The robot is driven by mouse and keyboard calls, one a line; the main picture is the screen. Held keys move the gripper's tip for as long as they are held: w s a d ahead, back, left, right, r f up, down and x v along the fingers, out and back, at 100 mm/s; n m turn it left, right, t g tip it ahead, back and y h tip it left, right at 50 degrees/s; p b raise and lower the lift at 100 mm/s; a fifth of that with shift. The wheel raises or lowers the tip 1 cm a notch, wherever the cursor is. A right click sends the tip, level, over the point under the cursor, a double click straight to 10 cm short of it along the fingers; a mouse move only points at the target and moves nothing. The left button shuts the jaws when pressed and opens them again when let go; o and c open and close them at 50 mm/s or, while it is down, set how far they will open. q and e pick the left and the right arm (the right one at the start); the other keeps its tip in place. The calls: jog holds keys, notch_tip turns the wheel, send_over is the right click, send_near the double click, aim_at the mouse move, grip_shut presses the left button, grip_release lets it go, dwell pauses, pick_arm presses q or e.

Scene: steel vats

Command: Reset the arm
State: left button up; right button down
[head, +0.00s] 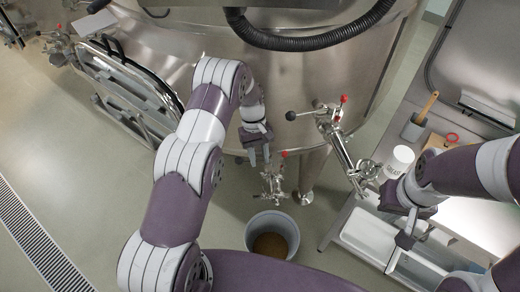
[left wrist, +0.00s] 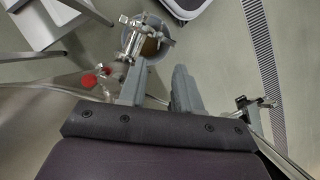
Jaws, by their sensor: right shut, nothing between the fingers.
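My left arm reaches up across the middle of the head view. Its gripper (head: 259,156) hangs in front of the steel vat (head: 190,50), just above a small valve fitting. In the left wrist view the two fingers of the left gripper (left wrist: 158,90) stand apart with nothing between them, so it is open. My right arm comes in from the right edge.
A grey bucket (head: 272,236) with brown contents stands on the floor below the valve (head: 272,185). A red-tipped pipe fitting (head: 340,150) sticks out from the vat. Floor at left is clear.

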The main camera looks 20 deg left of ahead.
pick_arm(q)
jog(key=s+a+r+m+t+y, duration=0.2)
jog(key=s+r+m+t, duration=0.3)
jog(key=s+r, duration=1.4)
jog(key=shift+a+r+m+y, duration=0.3)
jog(key=shift+a+r+m, duration=0.15)
jog(key=shift+m, duration=0.45)
jog(key=shift+r, duration=0.1)
